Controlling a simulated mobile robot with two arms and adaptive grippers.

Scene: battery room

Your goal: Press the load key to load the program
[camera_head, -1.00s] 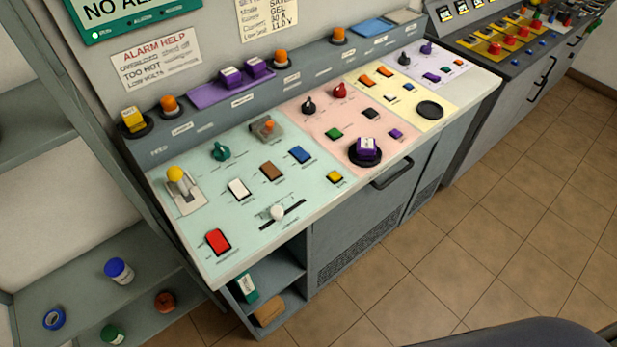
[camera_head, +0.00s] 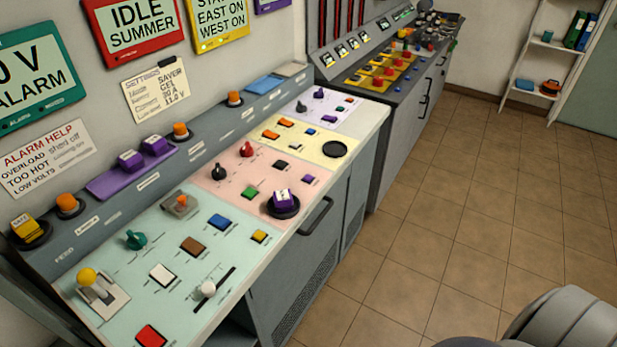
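The control desk (camera_head: 213,307) runs along the wall, with mint, pink, yellow and lilac panels. No label reading "load" is legible at this size, so I cannot tell which key is the load key. Two purple blocks (camera_head: 154,145) stand on a purple strip on the raised back ledge. A yellow block (camera_head: 25,225) sits on a dark round base at the left end of the ledge. Flat keys include blue (camera_head: 221,221), brown (camera_head: 193,246), white (camera_head: 163,274) and red (camera_head: 151,336). Neither gripper is in view.
Wall signs include a red one reading "IDLE SUMMER" (camera_head: 139,25). A lever with a yellow knob (camera_head: 88,276) and a white slider knob (camera_head: 208,289) stick up from the mint panel. A second, dark console (camera_head: 385,90) stands beyond. The tiled floor (camera_head: 440,230) at right is clear.

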